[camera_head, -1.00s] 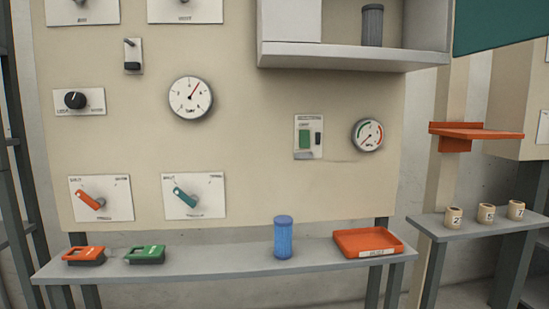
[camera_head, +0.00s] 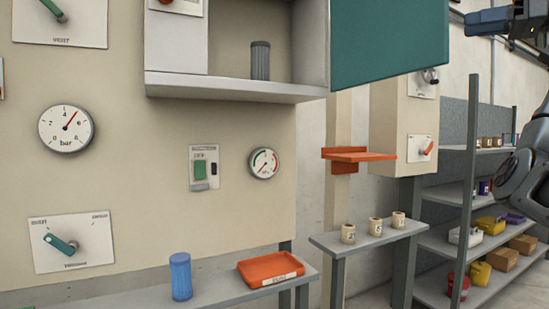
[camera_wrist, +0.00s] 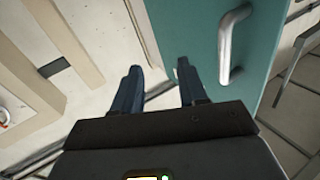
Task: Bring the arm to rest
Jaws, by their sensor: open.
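My gripper (camera_wrist: 156,82) is open in the wrist view. Its two dark fingers stand apart with nothing between them. The teal cabinet door (camera_wrist: 250,30) with its grey handle (camera_wrist: 229,42) is just beyond and right of the fingers, and I cannot tell whether they touch it. In the head view part of my arm shows at the right edge, with its dark blue end at the top right corner. The teal door (camera_head: 390,45) hangs open there, just left of that end.
The open cabinet (camera_head: 235,92) holds a grey cylinder (camera_head: 260,60). A blue cylinder (camera_head: 180,277) and an orange tray (camera_head: 271,269) stand on the bench below. An orange wall shelf (camera_head: 358,156) juts out above several cups (camera_head: 375,227). Loaded shelving (camera_head: 450,190) stands at right.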

